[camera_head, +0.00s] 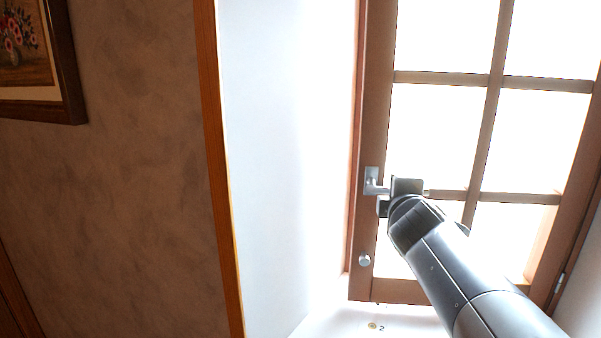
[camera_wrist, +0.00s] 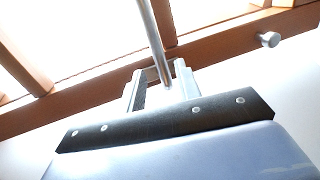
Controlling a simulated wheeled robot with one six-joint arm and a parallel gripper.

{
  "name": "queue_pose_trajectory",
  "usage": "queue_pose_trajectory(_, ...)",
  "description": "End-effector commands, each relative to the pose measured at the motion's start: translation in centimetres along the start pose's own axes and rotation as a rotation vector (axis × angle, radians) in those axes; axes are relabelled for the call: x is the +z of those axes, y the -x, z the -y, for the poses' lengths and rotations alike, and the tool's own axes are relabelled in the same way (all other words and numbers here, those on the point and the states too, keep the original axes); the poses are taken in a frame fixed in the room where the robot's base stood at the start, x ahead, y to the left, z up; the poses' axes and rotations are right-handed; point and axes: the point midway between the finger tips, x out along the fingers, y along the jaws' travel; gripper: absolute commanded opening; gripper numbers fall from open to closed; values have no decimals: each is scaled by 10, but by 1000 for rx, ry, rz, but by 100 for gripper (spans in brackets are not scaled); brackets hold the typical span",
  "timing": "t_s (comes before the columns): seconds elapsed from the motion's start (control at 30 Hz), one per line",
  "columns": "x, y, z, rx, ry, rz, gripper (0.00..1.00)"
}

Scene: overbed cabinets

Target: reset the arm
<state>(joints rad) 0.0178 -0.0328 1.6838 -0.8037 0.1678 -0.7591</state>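My arm reaches from the lower right to a brown-framed window door in the head view. My gripper (camera_head: 388,196) is beside the silver lever handle (camera_head: 371,184) on the door's left stile. In the wrist view, my gripper (camera_wrist: 160,78) has its two fingers apart. The metal handle bar (camera_wrist: 153,40) runs down between them, with small gaps visible on both sides. Whether any finger touches the bar cannot be told. The gripper's own body hides part of the lever in the head view.
A round silver knob (camera_head: 364,260) sits below the handle and also shows in the wrist view (camera_wrist: 269,40). The glazed window door (camera_head: 487,130) looks shut. A white reveal (camera_head: 285,150) and brown wall (camera_head: 120,190) with a framed picture (camera_head: 68,60) lie left.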

Motion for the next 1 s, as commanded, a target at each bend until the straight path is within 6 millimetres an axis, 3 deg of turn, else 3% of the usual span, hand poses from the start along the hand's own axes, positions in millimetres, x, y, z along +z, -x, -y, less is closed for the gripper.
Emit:
queue_pose_trajectory(0.37,0,57,-1,3,0,-1,32)
queue_pose_trajectory(1.0,0,-40,2,-2,0,1,32)
